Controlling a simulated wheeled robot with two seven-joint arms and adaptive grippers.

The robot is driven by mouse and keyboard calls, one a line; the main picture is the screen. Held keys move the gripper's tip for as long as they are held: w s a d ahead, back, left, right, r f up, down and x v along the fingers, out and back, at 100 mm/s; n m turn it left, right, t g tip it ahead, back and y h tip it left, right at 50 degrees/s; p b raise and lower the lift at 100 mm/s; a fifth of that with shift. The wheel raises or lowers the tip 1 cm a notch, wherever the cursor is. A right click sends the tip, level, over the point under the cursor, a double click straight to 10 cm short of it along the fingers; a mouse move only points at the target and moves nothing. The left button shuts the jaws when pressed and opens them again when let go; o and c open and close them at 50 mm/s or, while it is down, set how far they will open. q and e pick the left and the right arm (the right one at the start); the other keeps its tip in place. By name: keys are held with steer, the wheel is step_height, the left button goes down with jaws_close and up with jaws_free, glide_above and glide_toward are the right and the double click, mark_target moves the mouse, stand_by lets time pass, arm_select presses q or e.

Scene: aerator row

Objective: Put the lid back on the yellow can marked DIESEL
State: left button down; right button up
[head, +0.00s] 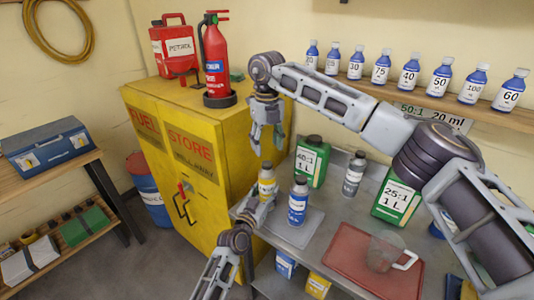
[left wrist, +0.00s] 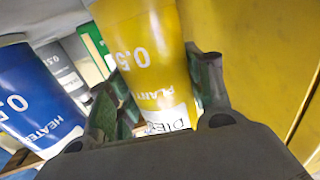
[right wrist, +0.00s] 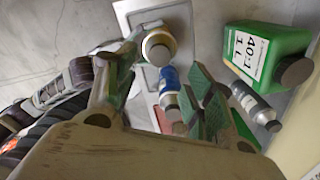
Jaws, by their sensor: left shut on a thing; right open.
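The yellow can (head: 267,184) stands upright at the left end of the metal bench. My left gripper (head: 256,212) is shut on its body. In the left wrist view the can (left wrist: 145,50) is between the fingers, and part of a handwritten label starting "DIE" shows. My right gripper (head: 266,138) is open and points down above the can, apart from it. In the right wrist view the can's round top (right wrist: 158,47) shows between the open fingers (right wrist: 165,85). Its top looks pale with a brownish centre; I cannot tell whether a lid is on. No loose lid is clearly visible.
A blue bottle (head: 298,205) stands close right of the can on a grey mat (head: 290,238). Green containers (head: 311,162) and a grey bottle (head: 354,174) stand behind. A red tray (head: 350,265) holds a clear jug (head: 385,250). The yellow cabinet (head: 190,150) is at the left.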

steer(key=shift+r, duration=2.6)
arm_select(q)
steer(key=c, duration=0.5)
jaws_free()
steer(key=shift+c, duration=0.2)
steer(key=shift+s+a, duration=0.1)
steer(key=shift+s, duration=0.05)
steer(key=v, duration=1.1)
steer(key=shift+s, duration=0.3)
steer(key=shift+a, duration=0.1)
steer(key=shift+s+a, duration=0.1)
arm_select(e)
steer(key=shift+f, duration=0.1)
